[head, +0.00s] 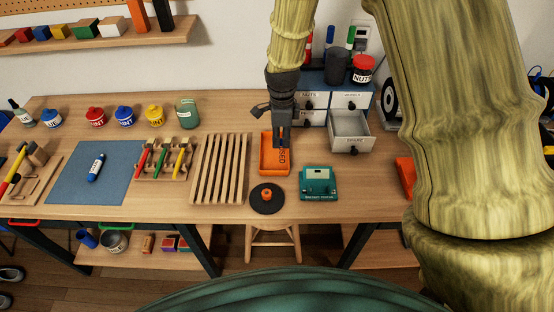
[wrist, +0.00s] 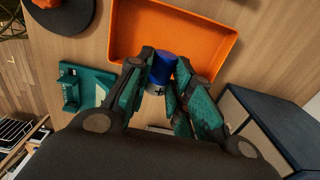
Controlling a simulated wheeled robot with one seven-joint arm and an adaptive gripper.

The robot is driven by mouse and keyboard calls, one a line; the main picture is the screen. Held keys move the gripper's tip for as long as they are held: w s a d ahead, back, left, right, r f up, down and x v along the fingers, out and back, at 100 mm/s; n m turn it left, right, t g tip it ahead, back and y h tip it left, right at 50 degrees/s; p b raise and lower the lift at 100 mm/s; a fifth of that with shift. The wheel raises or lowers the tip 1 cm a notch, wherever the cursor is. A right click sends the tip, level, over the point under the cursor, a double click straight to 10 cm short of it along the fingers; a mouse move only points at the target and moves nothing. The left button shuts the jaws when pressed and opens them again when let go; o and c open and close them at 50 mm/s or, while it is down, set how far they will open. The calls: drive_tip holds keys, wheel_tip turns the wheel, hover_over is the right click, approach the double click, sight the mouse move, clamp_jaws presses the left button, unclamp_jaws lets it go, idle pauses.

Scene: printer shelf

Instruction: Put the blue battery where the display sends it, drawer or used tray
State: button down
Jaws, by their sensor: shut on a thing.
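My gripper (head: 283,140) is shut on the blue battery (wrist: 161,67), which shows between the fingers in the wrist view, with a silver end marked with a plus. The battery is hard to make out in the head view. The gripper is over the back part of the orange used tray (head: 266,158), which also shows in the wrist view (wrist: 205,30). I cannot tell whether the battery touches the tray. The teal tester with the display (head: 319,182) stands right of the tray; its reading is too small to tell. The open drawer (head: 350,127) is at the cabinet's lower right.
A black disc with an orange knob (head: 267,198) lies in front of the tray. A slatted wooden rack (head: 220,170) is to the left. A black cup (head: 337,66) and a red-lidded jar (head: 362,69) stand on the cabinet. A blue mat (head: 70,180) lies further left.

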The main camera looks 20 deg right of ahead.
sight(280, 154)
drive_tip(key=f, duration=0.1)
drive_tip(key=w+f, duration=0.1)
drive_tip(key=f+b, duration=0.1)
drive_tip(key=shift+w+f, duration=0.35)
drive_tip(key=shift+w, duration=0.05)
drive_tip(key=shift+f+b, duration=0.15)
drive_tip(key=shift+b, duration=0.15)
drive_tip(key=shift+s+r, duration=0.3)
drive_tip(key=shift+s, duration=0.25)
drive_tip(key=shift+w+f, duration=0.15)
drive_tip(key=c, duration=1.2)
unclamp_jaws()
drive_tip(key=shift+w+f, duration=0.1)
drive_tip(key=shift+w, duration=0.05)
drive_tip(key=shift+s, duration=0.2)
drive_tip(key=shift+w, duration=0.1)
